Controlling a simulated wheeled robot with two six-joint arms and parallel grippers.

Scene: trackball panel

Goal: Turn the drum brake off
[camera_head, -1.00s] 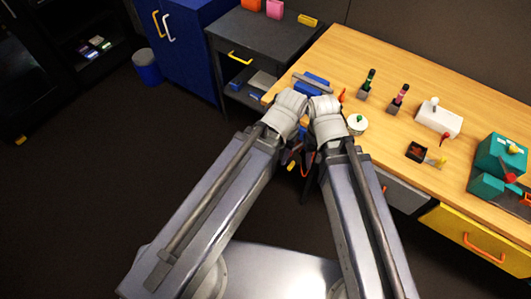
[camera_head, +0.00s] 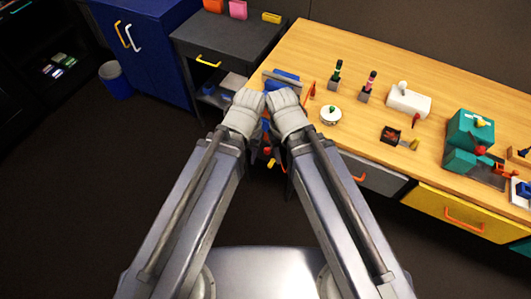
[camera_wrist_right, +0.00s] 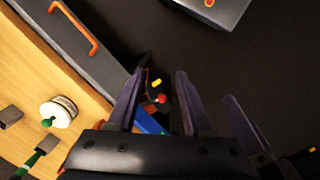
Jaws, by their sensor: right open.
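I cannot tell for certain which part is the drum brake. A teal machine (camera_head: 470,133) with a red knob (camera_head: 480,150) stands at the right of the wooden table. A blue and grey device (camera_head: 285,76) sits at the table's left end, beside a thin red lever (camera_head: 311,89). My left wrist (camera_head: 243,112) and right wrist (camera_head: 287,112) are close together at the table's near left corner; the jaws are hidden below them there. In the right wrist view my right gripper (camera_wrist_right: 157,100) is open and empty. A further dark finger (camera_wrist_right: 245,130) may be my left gripper's.
A white round piece with a green knob (camera_head: 331,114), a white block (camera_head: 408,101), a small dark box (camera_head: 390,134) and two upright handles stand on the wooden table (camera_head: 350,150). Grey and yellow drawers (camera_head: 462,212) are below.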

